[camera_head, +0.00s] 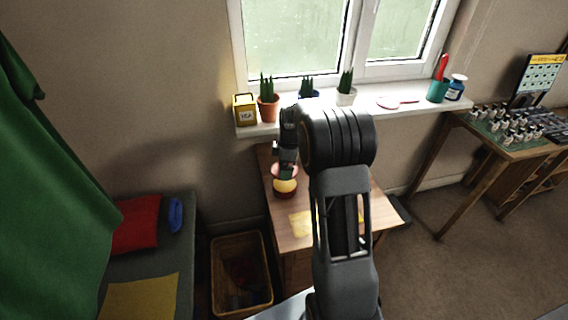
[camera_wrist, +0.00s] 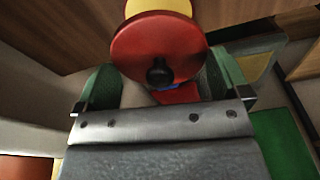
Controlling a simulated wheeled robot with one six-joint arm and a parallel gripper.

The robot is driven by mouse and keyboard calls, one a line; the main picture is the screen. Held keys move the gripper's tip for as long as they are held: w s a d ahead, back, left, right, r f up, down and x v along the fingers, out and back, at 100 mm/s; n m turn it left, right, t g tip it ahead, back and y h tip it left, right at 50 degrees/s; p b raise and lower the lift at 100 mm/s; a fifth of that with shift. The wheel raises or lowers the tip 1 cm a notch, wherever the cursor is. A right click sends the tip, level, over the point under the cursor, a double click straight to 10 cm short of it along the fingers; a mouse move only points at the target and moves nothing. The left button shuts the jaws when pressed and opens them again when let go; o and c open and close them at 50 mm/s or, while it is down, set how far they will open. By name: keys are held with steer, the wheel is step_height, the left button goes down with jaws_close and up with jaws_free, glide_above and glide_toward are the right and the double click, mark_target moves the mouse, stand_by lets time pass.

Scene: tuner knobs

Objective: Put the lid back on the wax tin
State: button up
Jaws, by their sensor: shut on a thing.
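The wax tin (camera_head: 285,187) stands on the wooden table, with its yellow wax showing at the open top. My gripper (camera_head: 286,160) is right above it, shut on the red lid (camera_head: 285,171). In the wrist view the lid (camera_wrist: 135,45) is a red disc with a black knob (camera_wrist: 160,72), between the green fingers of my gripper (camera_wrist: 162,66). A yellow part of the tin (camera_wrist: 158,6) shows past the lid's far edge. The lid appears to be a little above the tin; the exact gap cannot be told.
The wooden table (camera_head: 275,216) also bears a yellow cloth (camera_head: 300,224). A windowsill (camera_head: 420,106) behind holds several potted plants, a yellow box (camera_head: 245,110) and a teal cup (camera_head: 437,91). A wicker basket (camera_head: 241,285) stands on the floor at the table's left.

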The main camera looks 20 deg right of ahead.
mark_target(285, 183)
steer(key=shift+f+b, duration=1.95)
steer(key=shift+f, duration=1)
steer(key=shift+f, duration=0.1)
jaws_close()
steer(key=shift+o, duration=0.6)
jaws_free()
steer(key=shift+r+p, duration=2.55)
steer(key=shift+r, duration=1)
